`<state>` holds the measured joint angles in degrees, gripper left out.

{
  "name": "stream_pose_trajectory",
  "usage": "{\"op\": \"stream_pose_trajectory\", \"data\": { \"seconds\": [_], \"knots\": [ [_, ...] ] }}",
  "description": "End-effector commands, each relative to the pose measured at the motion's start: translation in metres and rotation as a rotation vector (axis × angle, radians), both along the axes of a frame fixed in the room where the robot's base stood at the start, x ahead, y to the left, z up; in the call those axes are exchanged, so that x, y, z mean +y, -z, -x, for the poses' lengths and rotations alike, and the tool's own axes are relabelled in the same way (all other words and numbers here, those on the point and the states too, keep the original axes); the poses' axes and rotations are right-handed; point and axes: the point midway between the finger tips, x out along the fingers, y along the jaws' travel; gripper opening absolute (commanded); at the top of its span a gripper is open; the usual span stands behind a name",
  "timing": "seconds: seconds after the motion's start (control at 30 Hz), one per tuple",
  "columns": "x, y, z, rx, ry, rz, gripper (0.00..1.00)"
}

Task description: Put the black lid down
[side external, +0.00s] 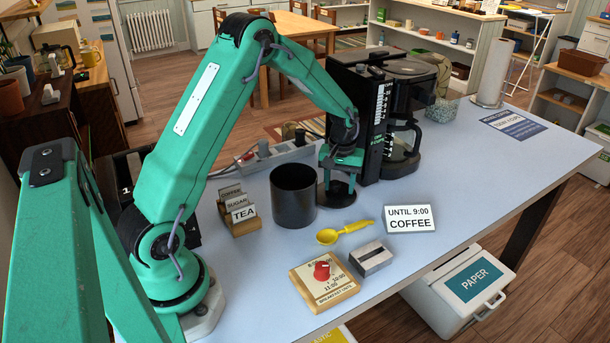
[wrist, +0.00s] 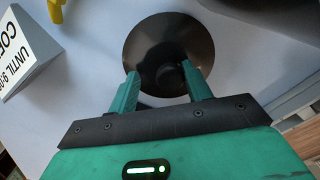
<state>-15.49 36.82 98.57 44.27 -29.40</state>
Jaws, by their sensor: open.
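The black lid (side external: 328,201) is a round disc with a knob, lying flat on the blue-grey table between the black canister and the coffee maker. In the wrist view the lid (wrist: 150,50) fills the upper middle, its knob between my two fingers. My gripper (side external: 340,184) is directly above the lid, pointing down. In the wrist view my gripper (wrist: 160,74) is open, one finger on each side of the knob; I cannot tell if either touches it. The black canister (side external: 293,197) stands upright, uncovered, to the left of the lid.
The coffee maker (side external: 365,115) stands close behind and right of my gripper. A yellow scoop (side external: 344,232), a coffee sign (side external: 409,218), a metal block (side external: 371,258) and a wooden dial board (side external: 323,281) lie in front. The table's right side is mostly clear.

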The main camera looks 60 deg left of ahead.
Motion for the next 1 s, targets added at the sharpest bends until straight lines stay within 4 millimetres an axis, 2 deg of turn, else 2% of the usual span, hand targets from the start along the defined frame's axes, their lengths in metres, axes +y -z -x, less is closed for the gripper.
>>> {"op": "stream_pose_trajectory", "data": {
  "seconds": [0.27,0.8,1.0],
  "knots": [
    [0.0,-0.024,-0.001,-0.004,0.0,-0.001,0.49],
    [0.0,-0.105,0.0,-0.004,0.0,-0.001,0.49],
    [0.0,-0.119,0.0,-0.002,0.0,-0.001,0.49]
  ]
}}
